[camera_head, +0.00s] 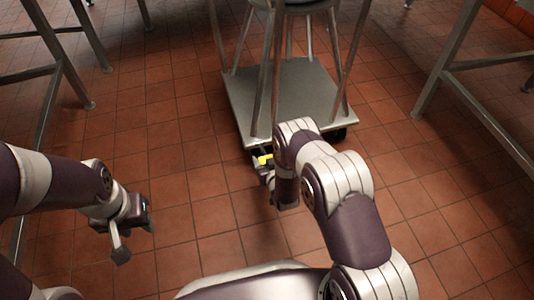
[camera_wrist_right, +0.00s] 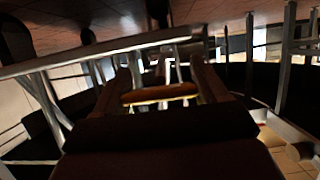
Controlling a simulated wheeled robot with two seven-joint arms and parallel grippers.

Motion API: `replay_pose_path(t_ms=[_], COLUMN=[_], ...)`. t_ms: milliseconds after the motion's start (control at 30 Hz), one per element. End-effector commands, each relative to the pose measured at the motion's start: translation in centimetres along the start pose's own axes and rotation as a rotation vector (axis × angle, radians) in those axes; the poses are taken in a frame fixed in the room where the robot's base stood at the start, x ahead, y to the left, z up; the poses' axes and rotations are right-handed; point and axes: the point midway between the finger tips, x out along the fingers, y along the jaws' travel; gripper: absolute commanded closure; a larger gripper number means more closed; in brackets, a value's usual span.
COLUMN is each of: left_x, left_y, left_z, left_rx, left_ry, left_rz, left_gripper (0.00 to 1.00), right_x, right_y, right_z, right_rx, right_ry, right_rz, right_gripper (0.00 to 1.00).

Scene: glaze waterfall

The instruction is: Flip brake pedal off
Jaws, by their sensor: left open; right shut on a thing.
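A grey wheeled platform (camera_head: 290,92) stands on the tiled floor. Its yellow brake pedal (camera_head: 264,159) sticks out low at the near edge; it also shows as an orange-yellow bar between the fingers in the right wrist view (camera_wrist_right: 160,93). My right gripper (camera_head: 265,172) is down at this edge, shut on the brake pedal, and partly hidden by my right arm. The dark wrist picture hides the exact contact and the pedal's tilt. My left gripper (camera_head: 136,241) is open and empty over the floor at the left, apart from the platform.
A metal stool or stand with long legs (camera_head: 264,90) stands on the platform. Metal table frames stand at the left (camera_head: 68,75) and right (camera_head: 450,55). A dark caster (camera_head: 338,134) shows under the platform's near right corner. The floor around the platform is mostly clear.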

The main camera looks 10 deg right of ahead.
Motion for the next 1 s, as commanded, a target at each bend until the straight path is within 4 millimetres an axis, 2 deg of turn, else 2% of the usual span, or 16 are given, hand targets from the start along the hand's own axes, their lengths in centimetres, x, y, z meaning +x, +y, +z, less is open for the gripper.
replay_pose_path(t_ms=[33,200,300,633,1000], left_x=[-1.9,-3.7,-4.3,-5.2,-5.3], left_y=[0.0,0.0,0.0,0.0,0.0], left_z=[-0.2,-0.4,-0.5,-0.6,-0.6], left_rx=[0.000,0.000,0.000,0.000,0.000], left_ry=[0.000,0.000,-0.001,-0.001,0.000], left_rz=[0.000,0.000,0.000,0.000,0.000], left_gripper=[0.57,0.57,0.57,0.57,0.57], right_x=[-0.4,-0.3,-0.2,0.2,0.5], right_y=[0.0,0.0,0.0,0.0,0.0], right_z=[-1.5,-2.4,-2.7,-4.2,-4.5], right_rx=[0.000,0.000,0.000,0.000,0.000], right_ry=[-0.037,-0.171,-0.167,-0.154,-0.151], right_rz=[0.000,0.000,0.000,0.000,0.000], right_gripper=[0.82,0.82,0.82,0.82,0.82])
